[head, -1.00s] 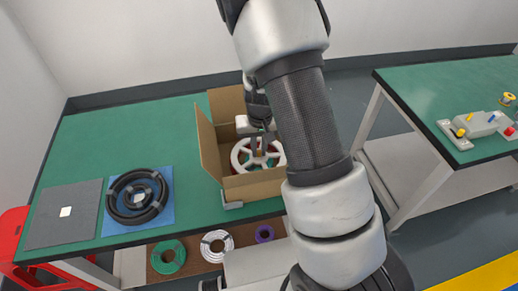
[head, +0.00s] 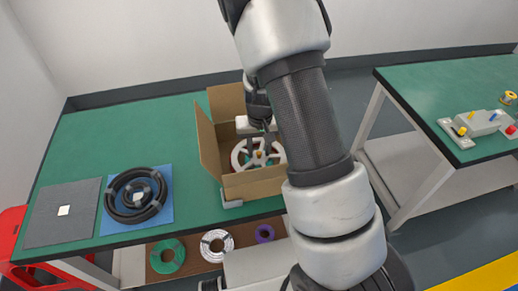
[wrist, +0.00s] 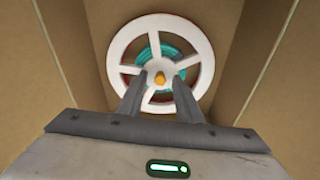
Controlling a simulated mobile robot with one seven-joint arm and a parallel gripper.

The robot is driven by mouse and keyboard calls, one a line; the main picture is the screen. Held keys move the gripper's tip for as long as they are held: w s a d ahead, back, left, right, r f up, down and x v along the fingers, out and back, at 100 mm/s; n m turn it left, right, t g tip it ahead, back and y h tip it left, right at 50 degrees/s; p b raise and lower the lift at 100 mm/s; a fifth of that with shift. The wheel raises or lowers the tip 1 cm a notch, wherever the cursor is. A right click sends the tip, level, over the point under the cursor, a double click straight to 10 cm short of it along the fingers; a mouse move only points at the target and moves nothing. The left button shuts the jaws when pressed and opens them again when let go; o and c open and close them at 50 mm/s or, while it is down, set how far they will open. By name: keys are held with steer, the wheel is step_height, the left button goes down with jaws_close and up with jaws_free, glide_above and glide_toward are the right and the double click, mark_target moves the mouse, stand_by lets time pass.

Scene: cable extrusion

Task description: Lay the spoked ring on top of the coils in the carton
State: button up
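The white spoked ring (wrist: 205,65) lies inside the carton, with teal and red coils (wrist: 150,52) showing through its openings. A small orange-yellow knob (wrist: 160,77) stands at its hub. The ring also shows in the head view (head: 238,157). The open-topped carton (head: 255,188) stands on the green bench with its flaps up. My gripper (wrist: 160,80) reaches down into the carton over the hub. Its fingers are apart, one on each side of the knob, with a visible gap to it. How far the fingertips are above the ring is hard to tell.
Left on the green bench (head: 90,140) lie black coils (head: 112,207) on a blue mat and a grey mat (head: 45,228). Green, white and purple coils (head: 265,233) lie on the lower shelf. Carton walls stand close around my gripper. Another bench is at right.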

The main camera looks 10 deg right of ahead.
step_height(320, 180, up, 13)
steer(key=s+p, duration=0.1)
steer(key=p, duration=0.2)
step_height(320, 180, up, 16)
steer(key=f+t+y, duration=0.1)
steer(key=t+y, duration=0.1)
glide_above(259, 161)
steer(key=s+a, duration=0.1)
steer(key=s, duration=0.8)
steer(key=s+r+t+h, duration=0.1)
steer(key=s+r, duration=0.2)
steer(key=s, duration=0.2)
steer(key=s+d+r+n+t, duration=0.1)
steer(key=s+r, duration=0.2)
steer(key=s, duration=0.3)
steer(key=shift+s+d+r+h, duration=0.2)
steer(key=shift+r+h, duration=0.05)
steer(key=shift+h, duration=0.15)
